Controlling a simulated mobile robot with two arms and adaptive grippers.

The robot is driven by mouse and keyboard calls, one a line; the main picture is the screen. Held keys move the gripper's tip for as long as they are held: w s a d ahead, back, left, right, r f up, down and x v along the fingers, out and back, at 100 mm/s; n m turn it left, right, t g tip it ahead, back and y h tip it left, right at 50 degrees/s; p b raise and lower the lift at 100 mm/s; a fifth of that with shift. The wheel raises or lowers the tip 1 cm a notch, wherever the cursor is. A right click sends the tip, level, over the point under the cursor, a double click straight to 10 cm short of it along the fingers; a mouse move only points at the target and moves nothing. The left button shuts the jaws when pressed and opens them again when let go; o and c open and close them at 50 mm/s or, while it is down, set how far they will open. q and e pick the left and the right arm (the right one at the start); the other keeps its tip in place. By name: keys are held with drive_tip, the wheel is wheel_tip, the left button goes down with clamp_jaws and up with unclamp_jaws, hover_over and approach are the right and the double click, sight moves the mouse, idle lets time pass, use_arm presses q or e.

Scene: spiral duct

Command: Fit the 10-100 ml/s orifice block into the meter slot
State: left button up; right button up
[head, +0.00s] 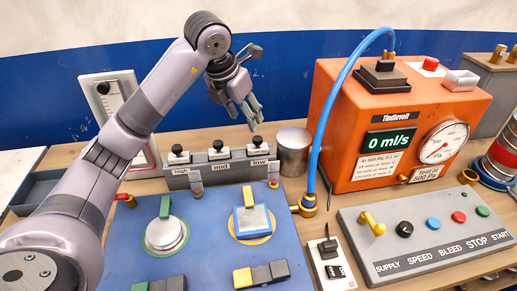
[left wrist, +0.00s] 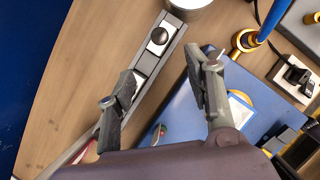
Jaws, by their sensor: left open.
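A grey rack (head: 222,175) holds three white blocks with black knobs: the high block (head: 179,156), the mid block (head: 218,153) and the low block (head: 258,150). I cannot read 10-100 ml/s on any. My left gripper (head: 244,108) is open and empty above the rack, over the mid and low blocks. In the left wrist view, my left gripper (left wrist: 165,92) has its fingers apart; the low block (left wrist: 159,38) shows beyond them and the mid block is partly hidden by a finger. The orange meter (head: 345,105) has a black slot piece (head: 382,76) on top. My right gripper is not in view.
A metal cylinder (head: 293,152) stands right of the rack. A blue hose (head: 330,110) arches from a brass fitting to the meter's top. A blue board (head: 200,265) and a grey control panel (head: 425,240) lie in front.

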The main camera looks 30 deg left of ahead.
sight(257, 138)
use_arm(q)
drive_tip(key=p+x, duration=0.1)
drive_tip(key=x, duration=0.5)
drive_tip(key=shift+w+f, duration=0.25)
drive_tip(key=shift+w, duration=0.1)
drive_tip(key=p+x, duration=0.2)
drive_tip(key=x, duration=0.2)
drive_tip(key=shift+w+d+r, duration=0.1)
drive_tip(key=shift+d, duration=0.1)
drive_tip(key=shift+w+f, duration=0.2)
drive_tip(key=shift+f, duration=0.4)
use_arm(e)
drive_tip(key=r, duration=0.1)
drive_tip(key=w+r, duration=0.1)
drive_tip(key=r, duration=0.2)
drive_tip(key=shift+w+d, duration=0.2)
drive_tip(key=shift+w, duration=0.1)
use_arm(q)
drive_tip(key=shift+c, duration=0.5)
clamp_jaws()
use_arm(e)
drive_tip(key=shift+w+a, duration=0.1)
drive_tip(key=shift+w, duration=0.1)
use_arm(q)
drive_tip(key=shift+r, duration=0.1)
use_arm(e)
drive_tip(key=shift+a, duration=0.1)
